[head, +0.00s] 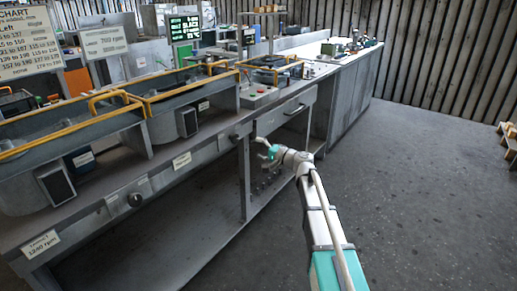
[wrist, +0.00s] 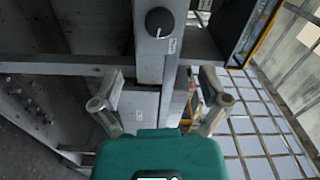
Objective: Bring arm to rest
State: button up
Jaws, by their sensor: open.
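My gripper (head: 262,149) is held out in front of the long grey workbench (head: 203,155), near the open space below the bench top. In the wrist view its two fingers (wrist: 158,103) are spread apart with nothing between them. Beyond the fingers is a grey bench panel with a black knob (wrist: 159,22) and a small white label beside it. My arm reaches up from the lower right of the head view with the elbow extended. I see no contact between the gripper and the bench.
Blower housings with yellow handles (head: 118,100) stand along the bench. A control box (head: 258,95) with buttons sits farther along. A chart sign (head: 28,45) and displays (head: 185,28) rise behind.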

jog(key=s+d+f+n+g+h, duration=0.1)
jog(key=s+f+n+g+h, duration=0.25)
jog(key=s+f, duration=0.45)
jog(key=s+d+f+n+g+h, duration=0.1)
jog(key=s+f+n+g+h, duration=0.25)
jog(key=s, duration=0.75)
jog(key=s+d+f+g+h, duration=0.2)
jog(key=s+d+f+h, duration=0.15)
jog(key=s+d, duration=0.3)
jog(key=s+d+f+g+h, duration=0.25)
jog(key=s+d+h, duration=0.2)
jog(key=s, duration=0.35)
notch_tip(320, 180, up, 26)
jog(key=p, duration=2.6)
jog(key=shift+d+f+m+y+p, duration=0.15)
jog(key=shift+f+m+y+p, duration=0.15)
jog(key=shift+m+y, duration=0.1)
jog(key=shift+t, duration=0.25)
